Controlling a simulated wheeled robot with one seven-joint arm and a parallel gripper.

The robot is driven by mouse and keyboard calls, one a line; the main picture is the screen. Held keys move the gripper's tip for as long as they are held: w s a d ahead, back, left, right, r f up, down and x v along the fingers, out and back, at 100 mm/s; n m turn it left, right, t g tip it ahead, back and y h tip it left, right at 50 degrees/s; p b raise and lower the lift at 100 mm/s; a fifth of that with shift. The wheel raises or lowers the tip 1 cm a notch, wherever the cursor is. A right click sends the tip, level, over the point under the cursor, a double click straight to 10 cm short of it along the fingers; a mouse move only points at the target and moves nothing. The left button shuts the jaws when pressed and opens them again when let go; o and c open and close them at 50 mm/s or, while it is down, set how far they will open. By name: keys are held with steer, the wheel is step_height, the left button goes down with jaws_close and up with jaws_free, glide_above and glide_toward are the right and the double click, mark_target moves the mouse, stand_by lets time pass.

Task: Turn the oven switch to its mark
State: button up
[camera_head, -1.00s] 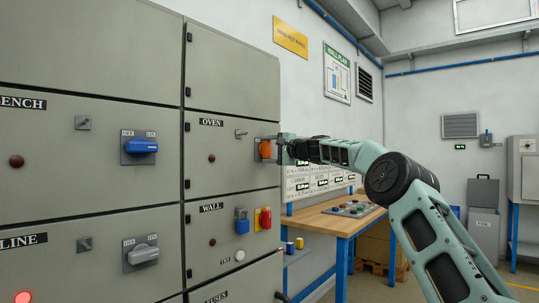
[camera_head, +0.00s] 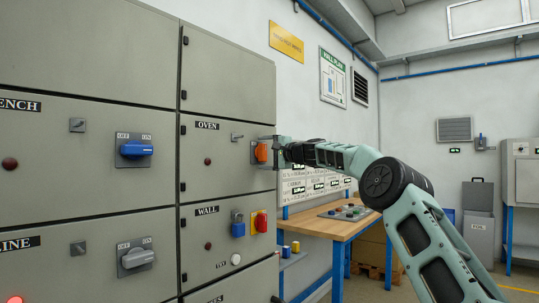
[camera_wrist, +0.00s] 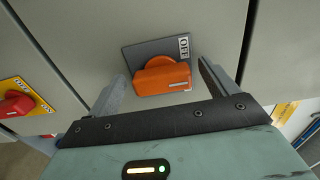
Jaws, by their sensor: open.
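The oven switch (camera_head: 261,152) is an orange rotary handle on a dark plate, on the grey door labelled OVEN. In the wrist view the orange handle (camera_wrist: 162,76) lies across the plate (camera_wrist: 150,50), with a white label strip at the plate's upper right. My gripper (camera_head: 272,151) is at the switch in the head view. In the wrist view its two fingers (camera_wrist: 160,92) are apart, one on each side of the handle. I cannot tell whether either finger touches it. The mark is not clear, and part of the plate is hidden in the head view.
To the left are a blue switch (camera_head: 135,149) and a grey switch (camera_head: 137,257). A wooden workbench (camera_head: 325,224) stands right of the cabinet.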

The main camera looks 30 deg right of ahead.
steer(key=b+v, duration=0.8)
steer(key=v, duration=0.9)
steer(key=shift+s, duration=0.15)
